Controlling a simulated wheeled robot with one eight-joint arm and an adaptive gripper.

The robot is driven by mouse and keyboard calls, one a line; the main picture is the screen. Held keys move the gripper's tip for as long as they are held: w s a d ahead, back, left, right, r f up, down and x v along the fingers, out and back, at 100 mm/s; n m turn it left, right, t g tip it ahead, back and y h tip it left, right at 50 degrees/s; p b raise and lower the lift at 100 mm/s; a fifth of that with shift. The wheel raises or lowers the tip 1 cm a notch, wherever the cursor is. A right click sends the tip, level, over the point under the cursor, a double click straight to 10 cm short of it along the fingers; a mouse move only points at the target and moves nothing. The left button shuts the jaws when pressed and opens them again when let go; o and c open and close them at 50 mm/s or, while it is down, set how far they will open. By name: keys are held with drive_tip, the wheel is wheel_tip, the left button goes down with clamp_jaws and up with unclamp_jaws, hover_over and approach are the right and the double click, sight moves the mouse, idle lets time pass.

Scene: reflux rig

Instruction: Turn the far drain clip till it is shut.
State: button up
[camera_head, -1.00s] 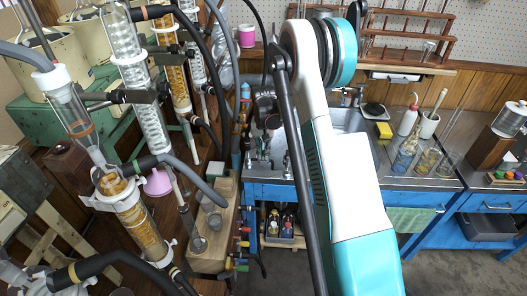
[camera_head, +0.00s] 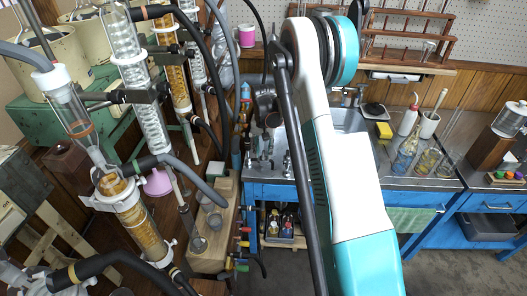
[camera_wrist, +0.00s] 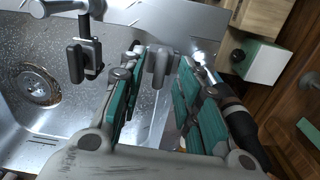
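In the wrist view, a grey upright clip handle (camera_wrist: 160,67) stands between the tips of my gripper (camera_wrist: 160,62). My gripper's two teal-padded fingers are apart, one on each side of the handle, and small gaps seem to show. A second dark clip handle (camera_wrist: 84,61) on a metal pipe stands to the left, outside the fingers. I cannot tell how far either clip is turned. In the head view, my gripper (camera_head: 265,112) is small and dark over the sink's left end, and the clips there are too small to tell apart.
A steel sink with a round drain (camera_wrist: 37,85) lies below and left of the gripper. Wooden blocks (camera_wrist: 262,60) and a black hose (camera_wrist: 240,125) are close on the right. In the head view, glass columns (camera_head: 140,85) and hoses crowd the left, and a yellow sponge (camera_head: 384,130) lies right of the sink.

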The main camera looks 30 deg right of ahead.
wheel_tip(320, 180, up, 11)
drive_tip(key=shift+r, duration=0.2)
idle(0.6)
wheel_tip(320, 180, up, 10)
drive_tip(key=n+t, duration=0.1)
drive_tip(key=n, duration=0.1)
hover_over(263, 154)
drive_tip(key=s+a, duration=0.5)
drive_tip(key=s, duration=0.1)
drive_tip(key=s+a+r+n+t, duration=0.1)
drive_tip(key=s+a+r+t, duration=0.1)
drive_tip(key=s+a+r, duration=0.45)
drive_tip(key=s+a+n+t, duration=0.2)
drive_tip(key=s+a, duration=0.2)
drive_tip(key=s, duration=0.5)
drive_tip(key=s+a+n+t, duration=0.2)
drive_tip(key=s+a, duration=0.2)
drive_tip(key=s, duration=0.6)
drive_tip(key=shift+s+f, duration=0.15)
drive_tip(key=shift+f, duration=0.3)
drive_tip(key=shift+a, duration=0.1)
